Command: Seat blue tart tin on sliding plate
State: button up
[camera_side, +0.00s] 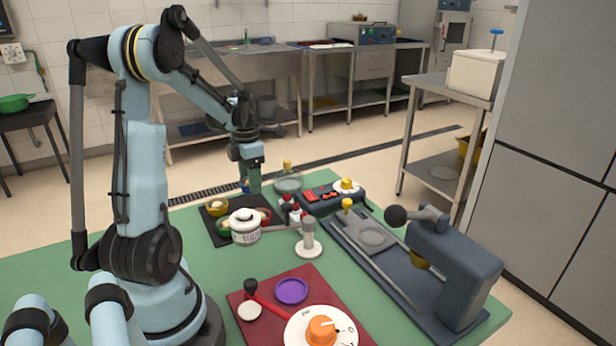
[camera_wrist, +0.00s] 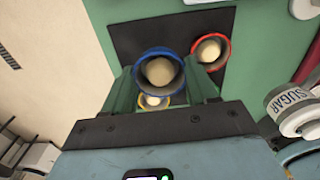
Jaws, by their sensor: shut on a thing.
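The blue tart tin (camera_wrist: 141,64) holds pale dough and sits between the two green fingers of my gripper (camera_wrist: 160,80) in the wrist view. My gripper (camera_side: 250,178) is shut on it. In the side view a small blue part of the tin (camera_side: 243,186) shows at the fingertips, above the far side of the dark mat (camera_side: 222,241). The sliding plate (camera_side: 355,232) is a grey slab with a round seat, between rails on the press base to the right, apart from my gripper. A yellow knob (camera_side: 347,203) stands at its far end.
The press head (camera_side: 450,265) overhangs the near base.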

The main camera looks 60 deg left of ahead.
jog(key=w+d+r, duration=0.4)
jog(key=d+r, duration=0.1)
jog(key=d, duration=0.3)
jog(key=m, duration=0.9)
send_over(372, 237)
notch_tip(372, 237, down, 2)
jog(key=shift+f, duration=2.8)
jog(key=shift+f, duration=0.5)
jog(key=o, duration=0.8)
jog(key=shift+c, duration=0.2)
